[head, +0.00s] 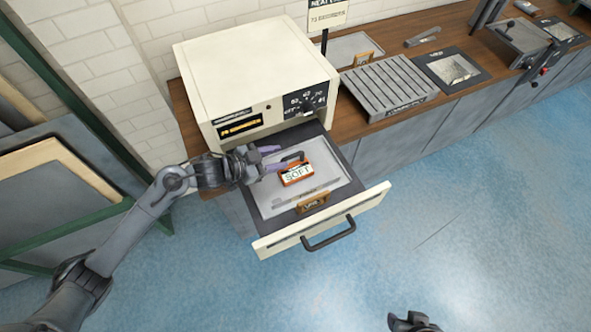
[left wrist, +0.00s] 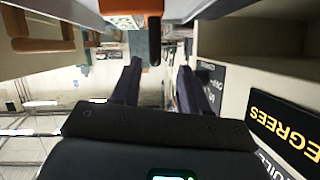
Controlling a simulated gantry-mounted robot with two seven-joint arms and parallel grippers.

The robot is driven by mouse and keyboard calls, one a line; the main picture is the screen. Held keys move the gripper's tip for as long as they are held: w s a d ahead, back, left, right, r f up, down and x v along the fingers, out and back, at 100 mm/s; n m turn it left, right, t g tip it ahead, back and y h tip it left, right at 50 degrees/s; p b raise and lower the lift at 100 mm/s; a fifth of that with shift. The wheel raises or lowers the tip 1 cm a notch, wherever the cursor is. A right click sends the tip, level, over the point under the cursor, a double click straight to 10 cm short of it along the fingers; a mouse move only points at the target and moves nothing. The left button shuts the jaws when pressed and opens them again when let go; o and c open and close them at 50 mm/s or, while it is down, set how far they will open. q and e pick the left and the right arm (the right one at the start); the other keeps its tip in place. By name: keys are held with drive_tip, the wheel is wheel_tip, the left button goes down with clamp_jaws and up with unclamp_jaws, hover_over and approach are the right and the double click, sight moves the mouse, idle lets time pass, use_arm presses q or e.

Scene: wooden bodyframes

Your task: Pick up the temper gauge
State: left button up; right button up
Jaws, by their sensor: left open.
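An orange block with a white label reading "SOFT" (head: 297,175), with a dark handle, lies in the open drawer (head: 375,200) and appears to be the temper gauge. My left gripper (head: 272,158) is just left of it, open, with its fingers pointing toward the handle.
The cream oven-like box (head: 255,75) with a dial stands directly behind the drawer. A ribbed grey rack (head: 390,82) stands right on the wooden counter. The blue floor is clear.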

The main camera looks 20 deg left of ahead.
sight(287, 157)
use_arm(q)
drive_tip(key=shift+d+b+x, duration=0.25)
drive_tip(key=shift+b+x, duration=0.15)
drive_tip(key=shift+x, duration=2.3)
drive_tip(key=shift+s, duration=0.2)
clamp_jaws()
drive_tip(key=shift+r, duration=0.1)
